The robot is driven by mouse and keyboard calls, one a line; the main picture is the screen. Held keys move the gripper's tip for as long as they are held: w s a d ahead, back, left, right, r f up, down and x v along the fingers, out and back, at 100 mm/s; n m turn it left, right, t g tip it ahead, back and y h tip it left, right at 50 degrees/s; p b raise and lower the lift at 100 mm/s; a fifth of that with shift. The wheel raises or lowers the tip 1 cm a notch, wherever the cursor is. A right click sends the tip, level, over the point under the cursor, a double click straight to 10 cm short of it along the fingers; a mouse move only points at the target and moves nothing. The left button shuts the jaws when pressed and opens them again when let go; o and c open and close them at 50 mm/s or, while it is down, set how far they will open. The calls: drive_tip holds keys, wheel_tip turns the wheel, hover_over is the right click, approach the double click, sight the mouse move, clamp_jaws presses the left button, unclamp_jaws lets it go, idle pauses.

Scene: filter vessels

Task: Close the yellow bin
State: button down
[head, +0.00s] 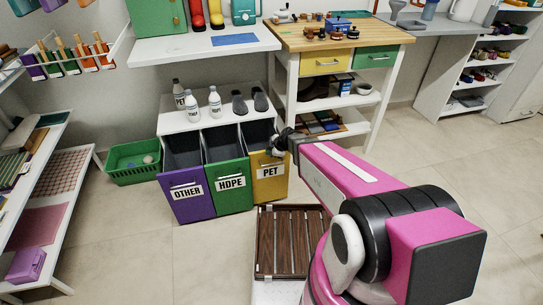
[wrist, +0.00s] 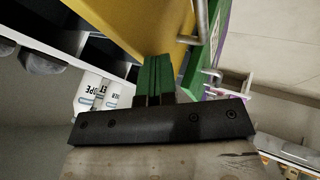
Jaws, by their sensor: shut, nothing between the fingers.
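The yellow bin (head: 268,188), labelled PET, is tilted out at its top, and its dark inside shows. It is the rightmost of three bins under a white shelf. My gripper (head: 276,151) is at the top of the yellow bin, close to its upper edge; the arm hides part of the bin's right side. In the wrist view my gripper's green fingers (wrist: 155,72) are together and empty, with the yellow panel (wrist: 120,22) of the bin just beyond them. I cannot tell whether they touch it. A metal handle (wrist: 200,22) shows to the right.
The green HDPE bin (head: 230,197) and purple OTHER bin (head: 190,205) are also tilted out. White bottles (head: 214,102) and dark shoes (head: 240,103) stand on the shelf above. A brown slatted platform (head: 291,240) lies in front. A green basket (head: 130,172) is at the left.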

drive_tip(key=w+a, duration=0.3)
drive_tip(key=w, duration=0.7)
drive_tip(key=w+a, duration=0.3)
drive_tip(key=w, duration=0.8)
drive_tip(key=shift+a, duration=0.1)
